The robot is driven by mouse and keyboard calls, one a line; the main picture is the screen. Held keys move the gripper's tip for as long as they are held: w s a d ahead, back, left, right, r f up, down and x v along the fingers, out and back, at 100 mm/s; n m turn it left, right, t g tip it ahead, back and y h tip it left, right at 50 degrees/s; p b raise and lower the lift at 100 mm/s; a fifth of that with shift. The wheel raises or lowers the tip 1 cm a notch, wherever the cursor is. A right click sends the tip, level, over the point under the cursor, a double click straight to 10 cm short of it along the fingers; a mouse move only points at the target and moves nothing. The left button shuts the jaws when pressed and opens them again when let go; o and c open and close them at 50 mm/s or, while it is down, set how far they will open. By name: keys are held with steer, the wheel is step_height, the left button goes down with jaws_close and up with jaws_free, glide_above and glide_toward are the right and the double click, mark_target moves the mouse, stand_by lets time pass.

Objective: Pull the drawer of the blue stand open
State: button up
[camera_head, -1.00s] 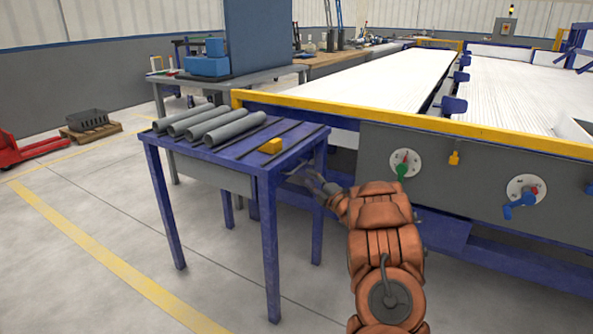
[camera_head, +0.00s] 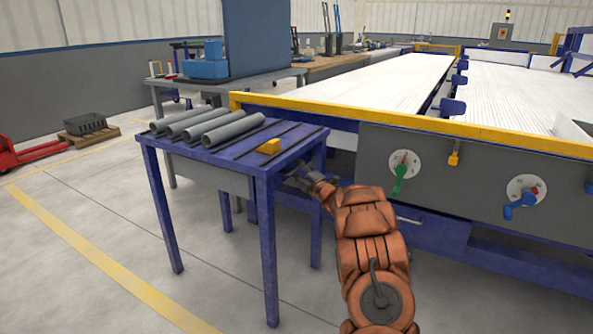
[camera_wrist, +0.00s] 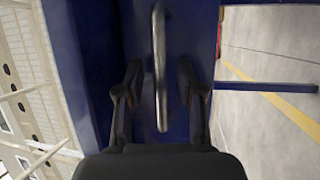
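The blue stand (camera_head: 262,172) is a table with blue legs, left of my arm in the head view. Its drawer front (camera_wrist: 190,40) shows blue in the wrist view, with a curved metal handle (camera_wrist: 160,60) across the middle. My gripper (camera_wrist: 158,85) is open, one finger on each side of the handle. I see a gap between each finger and the handle. In the head view my gripper (camera_head: 303,176) is at the stand's right side, its tips partly hidden by the tabletop edge and leg.
A large machine with a grey panel (camera_head: 450,175) and yellow rail is close behind my arm.

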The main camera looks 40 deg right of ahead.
jaws_close()
stand_by(0.6)
